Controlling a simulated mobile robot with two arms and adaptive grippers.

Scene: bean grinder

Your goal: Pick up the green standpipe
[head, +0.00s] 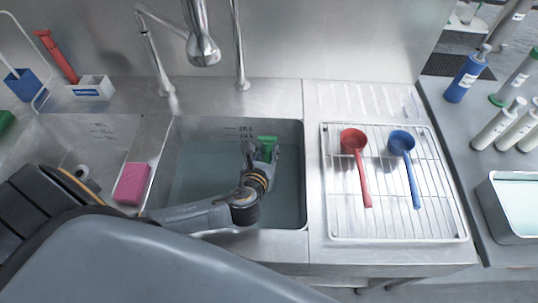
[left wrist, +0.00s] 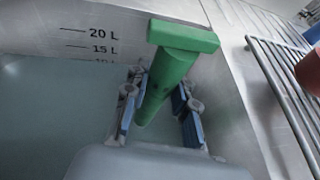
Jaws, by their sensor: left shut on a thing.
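The green standpipe (head: 267,141) is in the right-hand sink basin (head: 180,185), near its back right corner. In the left wrist view the standpipe (left wrist: 170,75) has a flat bar across its top and leans slightly; its lower end is hidden between the fingers and by the water. My left gripper (head: 262,155) reaches down into the basin and is shut on the pipe below the bar. In the left wrist view the blue-padded fingers of the gripper (left wrist: 160,112) stand on both sides of the pipe. My right gripper is not in view.
A pink sponge (head: 131,183) lies on the divider left of the basin. A wire rack (head: 395,222) on the right holds a red ladle (head: 356,160) and a blue ladle (head: 405,160). A metal faucet (head: 202,45) hangs above the basin's back edge.

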